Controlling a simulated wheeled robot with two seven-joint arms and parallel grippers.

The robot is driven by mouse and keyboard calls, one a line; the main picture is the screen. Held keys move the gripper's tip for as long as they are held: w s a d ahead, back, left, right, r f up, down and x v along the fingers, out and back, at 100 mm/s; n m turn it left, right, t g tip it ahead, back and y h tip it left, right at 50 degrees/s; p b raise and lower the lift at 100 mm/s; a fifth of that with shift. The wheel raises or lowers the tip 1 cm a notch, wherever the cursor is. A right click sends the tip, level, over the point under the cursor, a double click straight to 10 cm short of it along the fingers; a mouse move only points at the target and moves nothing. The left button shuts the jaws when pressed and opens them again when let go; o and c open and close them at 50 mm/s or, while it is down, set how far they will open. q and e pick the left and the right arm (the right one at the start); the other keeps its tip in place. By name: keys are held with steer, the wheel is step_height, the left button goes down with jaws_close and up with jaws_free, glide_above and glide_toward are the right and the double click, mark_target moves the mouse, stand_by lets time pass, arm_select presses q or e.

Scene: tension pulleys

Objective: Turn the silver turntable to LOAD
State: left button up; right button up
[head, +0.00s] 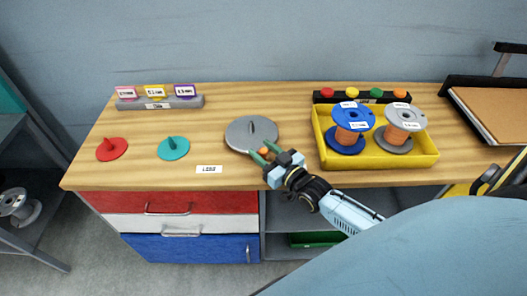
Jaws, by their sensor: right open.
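The silver turntable (240,136) is a flat grey disc with a raised grip across its middle, lying on the wooden bench. A white label (209,170) lies on the bench in front of it, to the left; its print is too small to read surely. My right gripper (262,153) is open at the disc's front right edge, its green fingertips over or against the rim. An orange spot shows between the fingers, on or near the rim. I cannot tell whether the fingers touch the disc. My left gripper is not in view.
A yellow tray (428,160) with a blue spool (352,116) and a grey spool (405,117) stands right of my right gripper. A red disc (112,149) and a teal disc (173,148) with pegs lie left. A grey card holder (187,102) stands behind them.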

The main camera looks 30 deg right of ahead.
steer(key=shift+w, duration=0.1)
jaws_close()
stand_by(0.5)
